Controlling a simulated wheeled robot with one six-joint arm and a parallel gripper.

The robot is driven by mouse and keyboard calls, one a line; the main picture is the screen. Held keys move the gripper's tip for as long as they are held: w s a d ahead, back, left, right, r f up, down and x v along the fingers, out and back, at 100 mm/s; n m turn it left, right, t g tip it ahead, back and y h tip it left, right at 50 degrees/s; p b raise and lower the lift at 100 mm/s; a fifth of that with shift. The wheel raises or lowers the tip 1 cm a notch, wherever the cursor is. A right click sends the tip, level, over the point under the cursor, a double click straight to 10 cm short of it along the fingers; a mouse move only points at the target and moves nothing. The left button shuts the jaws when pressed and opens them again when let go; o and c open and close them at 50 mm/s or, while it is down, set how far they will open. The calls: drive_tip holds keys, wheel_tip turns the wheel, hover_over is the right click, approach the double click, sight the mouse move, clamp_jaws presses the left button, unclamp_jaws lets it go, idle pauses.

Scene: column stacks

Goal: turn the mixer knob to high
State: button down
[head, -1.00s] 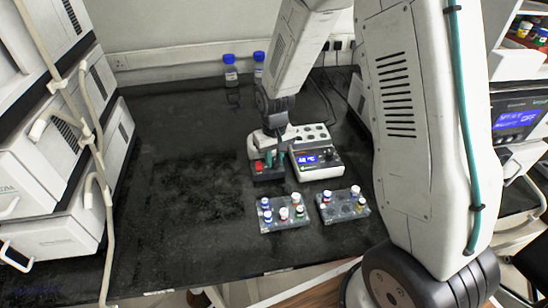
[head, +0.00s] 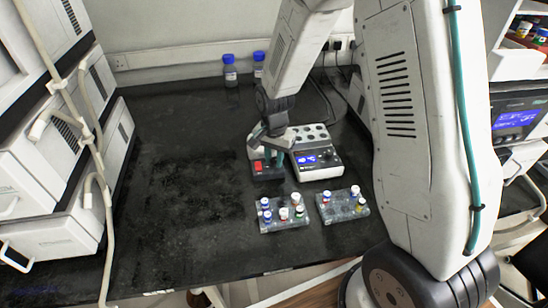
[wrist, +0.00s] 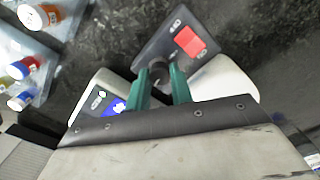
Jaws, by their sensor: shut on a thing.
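The mixer (head: 268,174) is a small device with a dark front panel and a red switch (head: 257,166); it stands at the middle right of the bench. In the wrist view its dark panel (wrist: 157,42) and red switch (wrist: 189,41) face the camera. My gripper (head: 274,159) points down over the panel, right of the switch. Its green fingers (wrist: 161,80) are closed on the sides of the dark round knob (wrist: 157,66). The knob's pointer and scale cannot be read. My fingers hide the knob in the head view.
A white block device with a blue display (head: 310,159) stands close to the mixer's right. Two vial racks (head: 283,225) (head: 343,212) lie in front. Blue-capped bottles (head: 230,72) stand at the back. The bench (head: 180,200) is clear on the left.

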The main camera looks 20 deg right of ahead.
sight(273, 160)
drive_tip(key=shift+m, duration=0.9)
drive_tip(key=c, duration=1.2)
unclamp_jaws()
drive_tip(key=shift+a, duration=0.1)
drive_tip(key=shift+c, duration=0.2)
wheel_tip(273, 160, up, 8)
drive_tip(key=shift+f, duration=0.1)
